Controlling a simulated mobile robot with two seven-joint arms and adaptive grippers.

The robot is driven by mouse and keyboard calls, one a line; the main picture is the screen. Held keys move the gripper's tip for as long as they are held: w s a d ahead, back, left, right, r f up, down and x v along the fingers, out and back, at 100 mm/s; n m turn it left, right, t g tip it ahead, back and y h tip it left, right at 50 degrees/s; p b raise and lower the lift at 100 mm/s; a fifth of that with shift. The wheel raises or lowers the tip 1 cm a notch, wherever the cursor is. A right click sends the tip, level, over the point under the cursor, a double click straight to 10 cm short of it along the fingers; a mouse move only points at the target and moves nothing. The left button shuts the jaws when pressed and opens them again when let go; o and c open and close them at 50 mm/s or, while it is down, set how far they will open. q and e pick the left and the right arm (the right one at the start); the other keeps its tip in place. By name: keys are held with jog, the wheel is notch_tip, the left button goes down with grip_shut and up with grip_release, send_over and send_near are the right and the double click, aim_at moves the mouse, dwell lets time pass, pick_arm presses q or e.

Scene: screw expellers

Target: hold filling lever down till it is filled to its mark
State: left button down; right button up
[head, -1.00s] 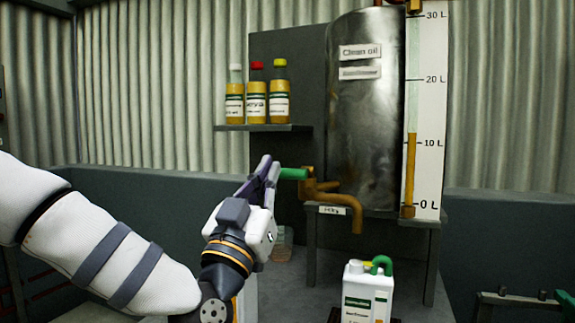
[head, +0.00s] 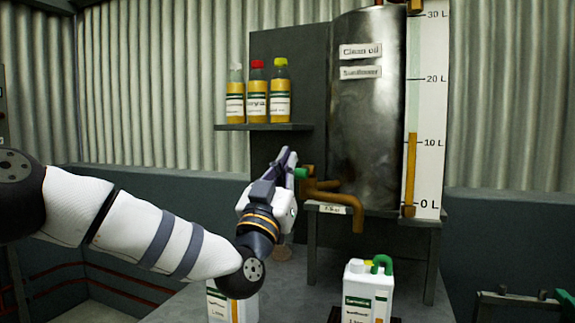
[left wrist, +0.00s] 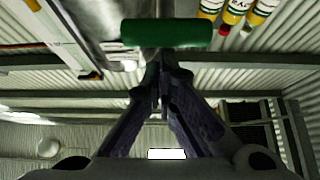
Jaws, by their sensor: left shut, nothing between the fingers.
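The filling lever (head: 301,173) has a green handle on the brown tap (head: 325,190) of the metal clean oil tank (head: 365,110). My left gripper (head: 289,157) is shut and empty at the handle's left end, covering part of it. In the left wrist view the green handle (left wrist: 166,33) lies crosswise just past the shut fingertips (left wrist: 161,68); I cannot tell whether they touch. A white can (head: 357,283) with a green handle stands below the spout. I see no oil stream, and its fill level is unclear. My right gripper is not in view.
The tank's gauge (head: 427,110) shows a column a little above 10 L. Several oil bottles (head: 257,95) stand on a shelf (head: 262,127) above my gripper. Another white can (head: 217,300) stands partly behind my arm. The tank rests on a dark stand (head: 433,262).

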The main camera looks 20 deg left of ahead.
pick_arm(q)
notch_tip(320, 180, down, 8)
jog(key=shift+b, duration=0.35)
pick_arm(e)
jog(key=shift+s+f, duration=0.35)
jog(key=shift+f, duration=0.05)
pick_arm(q)
jog(key=shift+f, duration=0.15)
dwell(0.3)
jog(key=shift+s+r, duration=0.15)
jog(key=shift+r, duration=0.1)
dwell(4.4)
jog(key=shift+r, duration=0.1)
